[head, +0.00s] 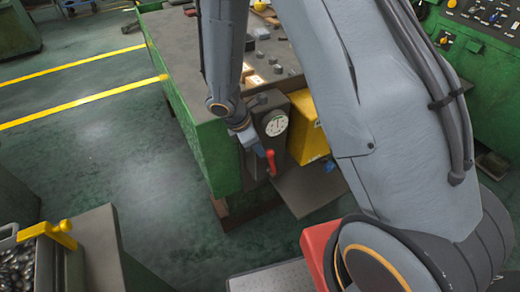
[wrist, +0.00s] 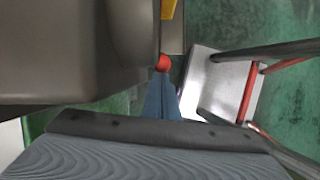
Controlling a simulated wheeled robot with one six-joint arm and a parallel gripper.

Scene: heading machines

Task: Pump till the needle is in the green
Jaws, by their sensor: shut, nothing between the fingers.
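A round white gauge (head: 274,124) sits on the face of a dark grey pump housing (head: 258,155) on the green machine's side. Its needle and any green band are too small to read. A red lever handle (head: 271,164) points down just below the gauge. In the wrist view its red end (wrist: 163,63) shows beside the grey housing (wrist: 70,50). My gripper (head: 261,153) is shut and empty, right by the handle. In the wrist view the blue fingers (wrist: 163,92) end close to the red end; I cannot tell if they touch.
A yellow box (head: 308,132) stands right of the gauge. The green machine (head: 190,115) carries loose parts on top. The floor (head: 110,150) left of the machine is clear.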

